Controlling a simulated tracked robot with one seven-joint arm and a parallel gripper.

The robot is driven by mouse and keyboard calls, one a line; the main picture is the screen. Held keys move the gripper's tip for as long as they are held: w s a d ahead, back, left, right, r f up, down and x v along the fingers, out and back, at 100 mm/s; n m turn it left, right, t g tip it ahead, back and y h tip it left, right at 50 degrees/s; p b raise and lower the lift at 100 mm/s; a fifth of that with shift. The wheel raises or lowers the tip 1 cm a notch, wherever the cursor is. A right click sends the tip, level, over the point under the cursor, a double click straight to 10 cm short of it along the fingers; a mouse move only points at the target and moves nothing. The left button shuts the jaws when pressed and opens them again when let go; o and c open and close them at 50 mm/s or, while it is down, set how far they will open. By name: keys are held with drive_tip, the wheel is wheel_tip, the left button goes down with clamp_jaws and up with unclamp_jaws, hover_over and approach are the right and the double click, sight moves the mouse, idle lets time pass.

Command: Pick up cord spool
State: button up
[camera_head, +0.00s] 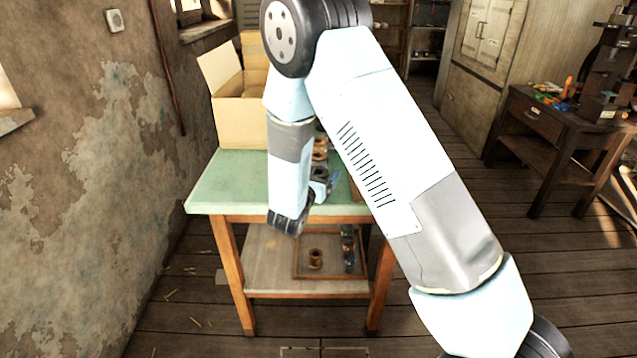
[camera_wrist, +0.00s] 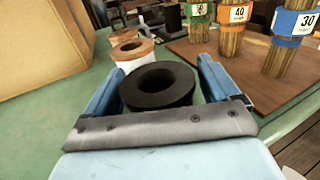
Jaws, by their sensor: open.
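A dark spool (camera_wrist: 158,86) with a round hole in its top stands upright on the green tabletop in the wrist view. My gripper (camera_wrist: 161,68) is open, with one blue finger on each side of this spool. I cannot tell whether the fingers touch it. Behind it stand a spool with a copper-brown top and white body (camera_wrist: 132,52) and another brown-topped spool (camera_wrist: 123,36). In the head view my gripper (camera_head: 322,184) is low over the table, and my arm hides much of that area. Brown spools (camera_head: 320,150) show just beyond it.
The green table (camera_head: 235,180) carries an open cardboard box (camera_head: 238,122) at the back left. Labelled stick bundles (camera_wrist: 236,22) stand on a brown board (camera_wrist: 225,75) at the right. A lower-shelf tray (camera_head: 300,275) holds another spool (camera_head: 315,258). The table's left front is clear.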

drive_tip(key=c, duration=1.1)
drive_tip(key=shift+r, duration=0.1)
